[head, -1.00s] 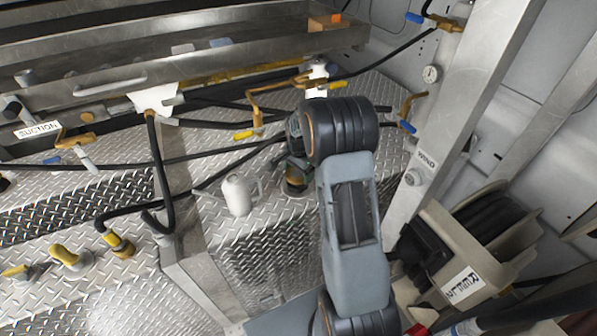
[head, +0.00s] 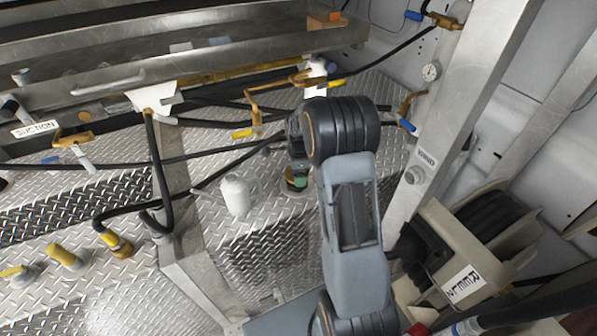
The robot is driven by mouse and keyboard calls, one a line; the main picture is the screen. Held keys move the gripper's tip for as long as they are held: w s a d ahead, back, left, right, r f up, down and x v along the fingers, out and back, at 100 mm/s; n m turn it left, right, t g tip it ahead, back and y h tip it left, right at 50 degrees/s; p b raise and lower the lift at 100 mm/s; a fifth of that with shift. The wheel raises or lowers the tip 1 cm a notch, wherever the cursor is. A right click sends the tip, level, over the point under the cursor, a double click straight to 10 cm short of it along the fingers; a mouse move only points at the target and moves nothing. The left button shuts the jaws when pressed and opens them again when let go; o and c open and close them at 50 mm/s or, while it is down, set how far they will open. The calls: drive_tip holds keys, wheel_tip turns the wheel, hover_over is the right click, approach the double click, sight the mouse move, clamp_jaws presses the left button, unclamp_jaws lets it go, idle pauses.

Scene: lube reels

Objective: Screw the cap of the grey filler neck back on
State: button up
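My gripper (head: 297,172) points down at the right end of the tread-plate tank top, mostly hidden behind my dark wrist. Directly under it stands a short filler neck (head: 294,190) with a brass-coloured lower part. A small green piece (head: 300,181) shows between the neck and the gripper. I cannot tell whether it is a cap or part of the neck, nor whether the gripper touches it. The fingers are too small and too covered to show if they are open or shut. No separate grey cap is clearly visible.
Black hoses (head: 160,185) and brass valves (head: 256,125) cross behind and left. Several yellow-handled fittings (head: 117,243) stand at lower left. A metal post (head: 455,120) and a hose reel (head: 470,240) are at right.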

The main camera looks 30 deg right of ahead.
drive_tip(key=shift+m, duration=0.4)
drive_tip(key=shift+m, duration=1.2)
drive_tip(key=o, duration=0.8)
drive_tip(key=shift+r+p, duration=1.95)
drive_tip(key=shift+r, duration=1.05)
